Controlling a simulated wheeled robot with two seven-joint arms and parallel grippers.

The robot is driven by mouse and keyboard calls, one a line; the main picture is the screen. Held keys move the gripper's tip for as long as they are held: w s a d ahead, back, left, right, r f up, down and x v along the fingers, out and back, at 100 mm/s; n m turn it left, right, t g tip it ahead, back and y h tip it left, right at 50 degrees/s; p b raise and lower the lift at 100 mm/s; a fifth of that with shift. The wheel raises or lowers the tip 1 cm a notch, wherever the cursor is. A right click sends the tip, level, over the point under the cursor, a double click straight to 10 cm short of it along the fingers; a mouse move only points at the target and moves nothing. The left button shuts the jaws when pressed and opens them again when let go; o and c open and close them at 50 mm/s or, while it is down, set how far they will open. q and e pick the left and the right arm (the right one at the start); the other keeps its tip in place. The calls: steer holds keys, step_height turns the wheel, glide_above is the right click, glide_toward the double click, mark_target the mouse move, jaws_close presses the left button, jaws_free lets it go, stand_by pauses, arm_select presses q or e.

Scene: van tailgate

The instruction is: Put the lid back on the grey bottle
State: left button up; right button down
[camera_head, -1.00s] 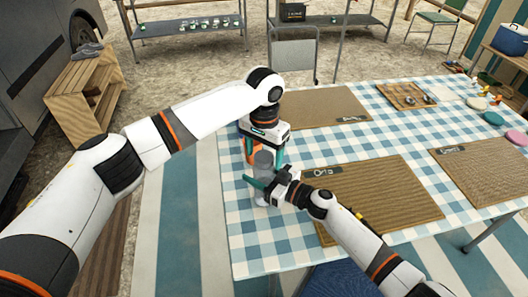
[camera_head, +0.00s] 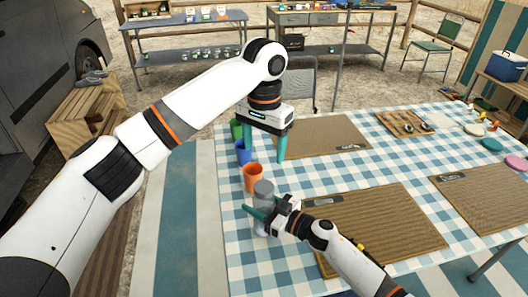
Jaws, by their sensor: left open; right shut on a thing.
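The grey bottle (camera_head: 263,200) stands upright near the left edge of the checked table. Its darker grey top (camera_head: 263,186) looks like the lid seated on it, but it is too small to be sure. My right gripper (camera_head: 258,213) comes in from the right and is shut around the bottle's middle, hiding part of it. My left gripper (camera_head: 264,158) points down above the table, behind and above the bottle. It is open, its teal fingers apart, with nothing seen between them. No separate lid shows on the table.
An orange cup (camera_head: 253,179), a blue cup (camera_head: 242,153) and a green cup (camera_head: 236,129) line the table's left edge beside and behind the bottle. Brown mats (camera_head: 385,225) cover much of the table to the right. A wooden tray (camera_head: 405,123) stands at the back right.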

steer(key=shift+c, duration=2.4)
jaws_free()
steer(key=shift+d, duration=0.1)
steer(key=v, duration=1.2)
steer(key=shift+f, duration=0.1)
